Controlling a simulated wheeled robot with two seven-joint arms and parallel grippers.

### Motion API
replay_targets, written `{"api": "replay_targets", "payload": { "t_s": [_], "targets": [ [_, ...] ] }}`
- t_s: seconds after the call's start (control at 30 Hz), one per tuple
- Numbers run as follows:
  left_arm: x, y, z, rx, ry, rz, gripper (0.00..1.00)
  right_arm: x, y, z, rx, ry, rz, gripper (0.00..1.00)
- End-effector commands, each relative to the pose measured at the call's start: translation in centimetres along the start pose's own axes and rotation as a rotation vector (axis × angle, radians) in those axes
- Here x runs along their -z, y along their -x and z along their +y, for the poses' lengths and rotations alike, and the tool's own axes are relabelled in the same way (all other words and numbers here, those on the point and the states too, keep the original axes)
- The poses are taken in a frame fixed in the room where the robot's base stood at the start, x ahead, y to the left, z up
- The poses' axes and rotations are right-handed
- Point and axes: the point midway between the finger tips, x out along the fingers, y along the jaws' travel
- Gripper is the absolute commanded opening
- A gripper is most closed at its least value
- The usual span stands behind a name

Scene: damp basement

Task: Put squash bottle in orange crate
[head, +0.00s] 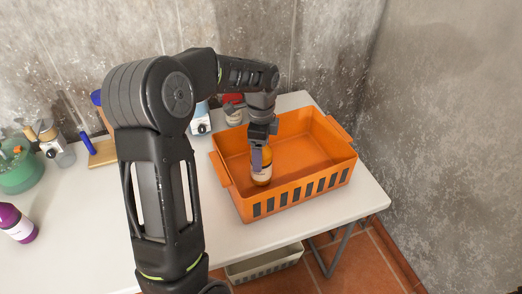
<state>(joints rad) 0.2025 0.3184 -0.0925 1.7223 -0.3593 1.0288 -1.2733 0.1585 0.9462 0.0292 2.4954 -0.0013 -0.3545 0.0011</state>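The squash bottle (262,175), amber with a pale label, is inside the orange crate (296,196), near its front left part. It looks roughly upright. My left gripper (260,158) reaches down into the crate from above, with one finger across the bottle's left side. It appears shut on the bottle; the other finger is mostly hidden. Whether the bottle's base touches the crate floor is hard to tell. My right gripper is not in view.
The crate stands at the white table's (224,236) right end, near a grey wall. A red-lidded jar (234,113) stands behind it. At left are a purple bottle (18,224), a green container (18,170) and a grinder (58,150). A pale bin (265,265) is below the table.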

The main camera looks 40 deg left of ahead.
Motion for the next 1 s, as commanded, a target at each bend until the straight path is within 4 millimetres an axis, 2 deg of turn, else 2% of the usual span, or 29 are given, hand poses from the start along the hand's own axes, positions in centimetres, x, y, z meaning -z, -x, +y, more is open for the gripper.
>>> {"api": "replay_targets", "payload": {
  "t_s": [0.27, 0.43, 0.8, 1.0],
  "targets": [
    [0.0, 1.0, -0.1, 0.003, 0.000, 0.000, 0.79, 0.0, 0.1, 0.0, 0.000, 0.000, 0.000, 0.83],
    [0.0, 3.5, -0.1, 0.005, 0.000, 0.001, 0.79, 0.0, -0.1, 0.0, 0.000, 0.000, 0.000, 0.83],
    [0.0, 10.8, -0.1, 0.004, -0.001, 0.001, 0.79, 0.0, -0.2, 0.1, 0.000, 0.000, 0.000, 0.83],
    [0.0, 12.3, 0.0, 0.001, 0.000, 0.000, 0.79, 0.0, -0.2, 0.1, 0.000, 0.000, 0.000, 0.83]
  ]
}}
